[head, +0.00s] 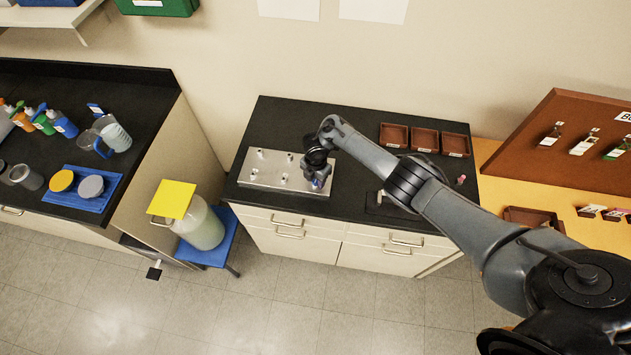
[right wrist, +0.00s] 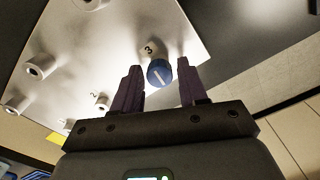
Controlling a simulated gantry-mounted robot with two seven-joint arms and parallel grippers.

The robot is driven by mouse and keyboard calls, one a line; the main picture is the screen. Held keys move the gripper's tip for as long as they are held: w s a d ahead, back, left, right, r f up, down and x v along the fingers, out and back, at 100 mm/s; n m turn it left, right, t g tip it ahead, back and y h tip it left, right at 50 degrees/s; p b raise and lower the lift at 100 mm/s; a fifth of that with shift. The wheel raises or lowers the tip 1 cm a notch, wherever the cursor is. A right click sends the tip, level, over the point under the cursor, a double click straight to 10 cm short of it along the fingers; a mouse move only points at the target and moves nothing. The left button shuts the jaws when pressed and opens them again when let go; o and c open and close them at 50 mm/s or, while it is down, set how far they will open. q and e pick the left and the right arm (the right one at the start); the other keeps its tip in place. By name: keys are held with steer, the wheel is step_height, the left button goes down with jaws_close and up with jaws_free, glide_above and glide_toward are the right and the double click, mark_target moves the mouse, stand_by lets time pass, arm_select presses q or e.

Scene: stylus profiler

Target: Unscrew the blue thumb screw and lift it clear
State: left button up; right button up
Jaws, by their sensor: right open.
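The blue thumb screw (right wrist: 159,73) shows in the right wrist view, with a pale line across its head. It sits by the number 3 on a light metal plate (right wrist: 90,50). My right gripper (right wrist: 158,80) is open, one finger on each side of the screw, with visible gaps. In the head view the plate (head: 262,183) lies on the black worktop, and my right gripper (head: 318,178) is over its right end. A bit of the blue screw (head: 316,184) shows under it. My left gripper is in neither view.
The plate has several other pale posts (right wrist: 40,66). Three brown trays (head: 425,140) stand at the back right of the worktop (head: 350,112). A large bottle with a yellow square (head: 173,198) on top stands on a blue stool (head: 215,248) to the left.

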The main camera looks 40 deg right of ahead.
steer(key=m, duration=2)
steer(key=shift+a, duration=0.1)
steer(key=m, duration=0.3)
steer(key=shift+s, duration=0.1)
steer(key=m, duration=0.7)
steer(key=shift+m, duration=0.3)
steer(key=shift+r, duration=0.1)
